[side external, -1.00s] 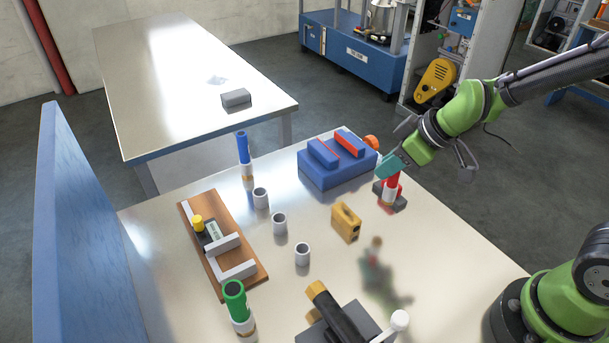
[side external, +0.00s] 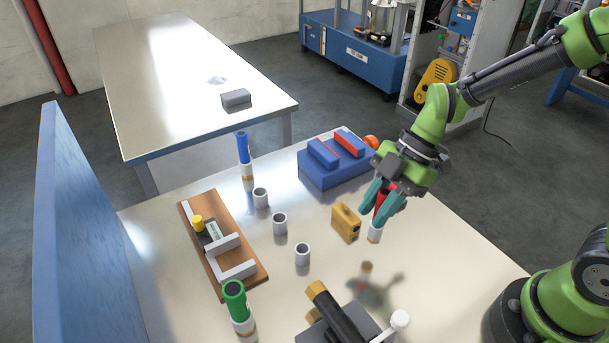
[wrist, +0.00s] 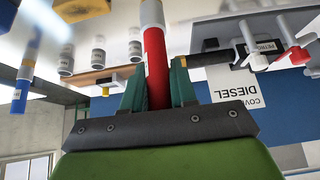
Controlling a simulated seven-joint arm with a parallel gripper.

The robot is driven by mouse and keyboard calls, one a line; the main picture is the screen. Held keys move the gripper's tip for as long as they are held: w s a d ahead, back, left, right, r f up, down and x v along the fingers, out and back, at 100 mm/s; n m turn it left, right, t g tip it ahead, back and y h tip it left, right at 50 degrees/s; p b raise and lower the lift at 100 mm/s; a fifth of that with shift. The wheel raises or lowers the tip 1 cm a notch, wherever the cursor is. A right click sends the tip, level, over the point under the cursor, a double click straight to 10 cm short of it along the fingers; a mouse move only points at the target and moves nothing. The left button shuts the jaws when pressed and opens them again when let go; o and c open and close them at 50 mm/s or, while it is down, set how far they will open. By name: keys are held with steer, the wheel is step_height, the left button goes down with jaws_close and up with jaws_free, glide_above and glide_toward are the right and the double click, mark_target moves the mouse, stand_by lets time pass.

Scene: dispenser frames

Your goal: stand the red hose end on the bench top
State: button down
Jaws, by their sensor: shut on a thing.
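The red hose end (side external: 380,214) is a red cylinder with a white collar at its lower end. It is nearly upright, leaning slightly. My gripper (side external: 384,203) is shut on its red part, one teal finger on each side. The collar hangs a little above the bench top (side external: 450,252), with its reflection apart below it. In the wrist view the red hose end (wrist: 156,62) runs between the fingertips of my gripper (wrist: 156,88), its pale end pointing up the picture.
A yellow block (side external: 345,223) stands close left of the hose end. Three grey cups (side external: 280,223), a blue hose end (side external: 243,150) and a green hose end (side external: 236,300) are further left. A blue block (side external: 330,172) is behind. The bench's right front is clear.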

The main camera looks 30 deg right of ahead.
steer(key=shift+f, duration=2.25)
steer(key=c, duration=0.9)
jaws_free()
steer(key=shift+f, duration=0.1)
steer(key=s+d+r+m+t+h, duration=0.2)
steer(key=d+r+m, duration=0.4)
steer(key=r+m, duration=0.3)
steer(key=s+d+r+m+t+h, duration=0.2)
steer(key=s+d+r+m+t, duration=0.2)
steer(key=r+m, duration=0.4)
steer(key=d+m+t, duration=0.1)
steer(key=m, duration=0.4)
steer(key=shift+s+d+r+h, duration=0.2)
steer(key=shift+d+r+h, duration=0.1)
steer(key=shift+d+r, duration=0.05)
